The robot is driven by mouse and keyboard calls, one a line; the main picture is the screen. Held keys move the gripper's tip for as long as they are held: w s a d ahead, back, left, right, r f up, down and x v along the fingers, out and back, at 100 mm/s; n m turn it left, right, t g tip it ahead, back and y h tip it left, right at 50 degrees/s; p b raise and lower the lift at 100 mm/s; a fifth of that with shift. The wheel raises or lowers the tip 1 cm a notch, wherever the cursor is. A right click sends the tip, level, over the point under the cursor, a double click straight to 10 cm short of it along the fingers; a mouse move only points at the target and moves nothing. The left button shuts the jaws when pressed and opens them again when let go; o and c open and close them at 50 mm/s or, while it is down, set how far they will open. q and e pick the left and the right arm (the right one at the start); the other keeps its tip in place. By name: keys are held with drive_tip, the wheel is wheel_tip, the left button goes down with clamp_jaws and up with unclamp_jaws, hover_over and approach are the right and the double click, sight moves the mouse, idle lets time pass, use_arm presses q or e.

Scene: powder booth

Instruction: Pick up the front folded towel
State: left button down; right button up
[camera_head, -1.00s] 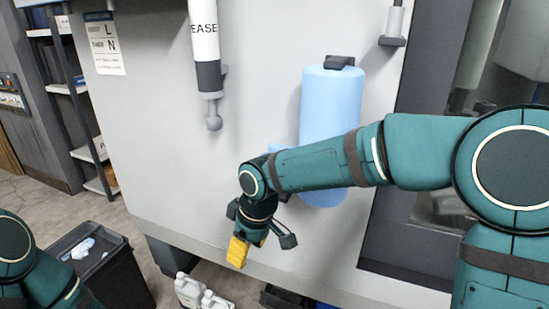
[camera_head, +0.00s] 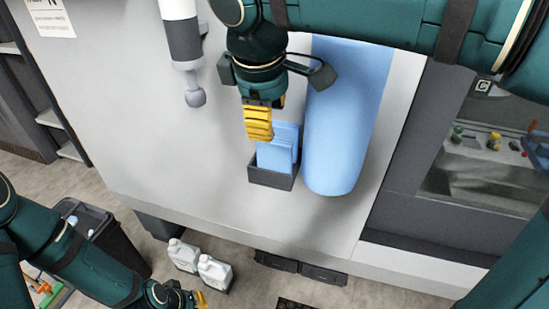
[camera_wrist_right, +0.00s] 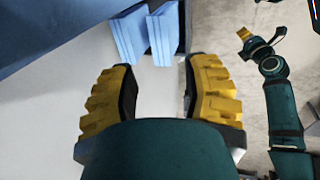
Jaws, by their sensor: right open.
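Blue folded towels stand upright in a dark grey holder (camera_head: 270,180) on the white cabinet. The front folded towel (camera_head: 273,157) is lower in the head view, with another towel (camera_head: 288,134) behind it. My right gripper (camera_head: 258,128) is above and slightly left of the towels, partly in front of them. In the right wrist view, its yellow fingers (camera_wrist_right: 162,82) are apart with nothing between them. Two groups of blue folds (camera_wrist_right: 130,38) lie beyond the fingertips there. My left gripper (camera_head: 199,299) is low in the head view, away from the towels; its jaw gap is unclear.
A large blue roll (camera_head: 345,125) stands close to the right of the holder. A grey-and-white dispenser tube (camera_head: 184,40) hangs at the left. White jugs (camera_head: 214,272) and a black bin (camera_head: 100,232) are on the floor. The cabinet face left of the holder is clear.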

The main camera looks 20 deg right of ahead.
sight(274, 141)
drive_tip(key=shift+x, duration=0.8)
drive_tip(key=shift+s+b+x, duration=0.1)
drive_tip(key=shift+b+x, duration=0.05)
drive_tip(key=shift+x, duration=1.2)
drive_tip(key=shift+s+b+x, duration=0.15)
drive_tip(key=shift+x, duration=1.15)
drive_tip(key=shift+o, duration=0.2)
drive_tip(key=shift+d, duration=0.15)
drive_tip(key=c, duration=0.7)
